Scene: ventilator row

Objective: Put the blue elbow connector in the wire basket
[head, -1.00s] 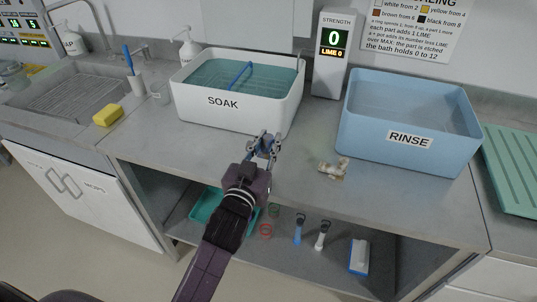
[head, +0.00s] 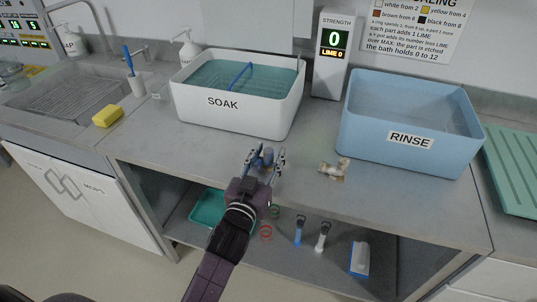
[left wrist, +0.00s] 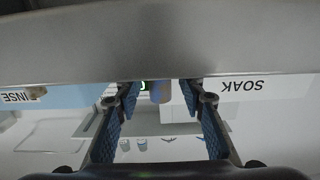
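The blue elbow connector (head: 268,155) is a small blue-grey piece at the counter's front, below the SOAK tub. In the left wrist view it shows as a short blurred blue-grey cylinder (left wrist: 160,92) between the fingers. My left gripper (head: 266,156) is open, one finger on each side of the connector; in the left wrist view its fingers (left wrist: 160,97) stand apart with gaps beside it. I cannot make out a wire basket clearly; a blue bar (head: 240,75) rises in the liquid of the SOAK tub (head: 222,112) and may be its handle. My right gripper is not in view.
A RINSE tub (head: 405,150) stands right, a strength display (head: 331,60) behind. A beige knobbly part (head: 334,168) lies on the counter (head: 310,140) right of my gripper. A yellow sponge (head: 107,116) is by the sink. A lower shelf holds a teal tray (head: 207,208) and brushes.

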